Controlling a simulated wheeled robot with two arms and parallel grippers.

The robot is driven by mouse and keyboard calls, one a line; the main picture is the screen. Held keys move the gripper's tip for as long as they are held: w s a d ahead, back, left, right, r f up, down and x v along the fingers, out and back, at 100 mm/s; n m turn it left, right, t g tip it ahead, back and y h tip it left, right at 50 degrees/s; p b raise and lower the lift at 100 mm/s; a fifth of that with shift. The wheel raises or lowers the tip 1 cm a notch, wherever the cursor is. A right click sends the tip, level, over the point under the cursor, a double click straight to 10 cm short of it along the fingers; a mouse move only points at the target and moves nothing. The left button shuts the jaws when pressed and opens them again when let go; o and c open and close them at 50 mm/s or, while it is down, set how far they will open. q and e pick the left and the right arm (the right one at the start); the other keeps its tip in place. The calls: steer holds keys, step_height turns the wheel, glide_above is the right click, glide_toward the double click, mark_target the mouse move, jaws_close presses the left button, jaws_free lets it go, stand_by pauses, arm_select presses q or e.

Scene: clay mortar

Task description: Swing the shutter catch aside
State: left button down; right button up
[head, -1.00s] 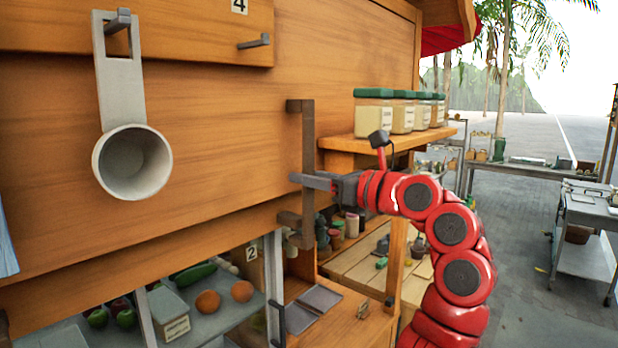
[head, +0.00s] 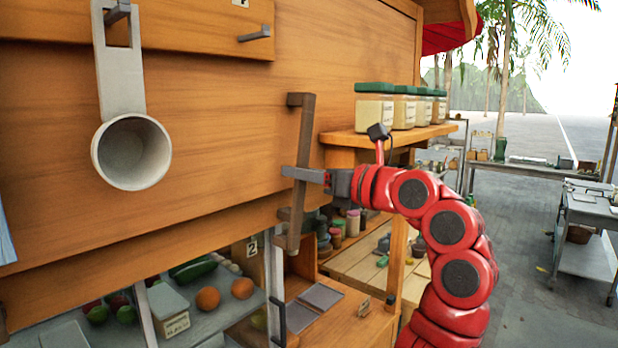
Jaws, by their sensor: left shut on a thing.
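The shutter catch, a brown-grey bar (head: 304,135), is on the right part of the wooden shutter (head: 220,130). It leans, with its top to the right of its lower end. The lower end lies in front of a small bracket (head: 283,214) at the shutter's bottom edge. My left gripper (head: 305,175) is shut on the catch at about its middle. The catch hides part of the fingers. My right gripper is not in view.
A white ladle-like cup (head: 132,152) hangs on a hook at left. A shelf (head: 345,140) with several green-lidded jars (head: 374,105) stands out behind my gripper. Below the shutter is a counter with oranges (head: 208,298).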

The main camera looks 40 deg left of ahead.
mark_target(272, 166)
arm_select(q)
steer(key=s+m, duration=0.1)
steer(key=s+r+m, duration=0.1)
steer(key=s, duration=0.1)
steer(key=shift+a+m, duration=0.15)
steer(key=shift+m, duration=0.25)
steer(key=shift+w, duration=0.1)
steer(key=c, duration=0.6)
jaws_free()
steer(key=shift+c, duration=0.2)
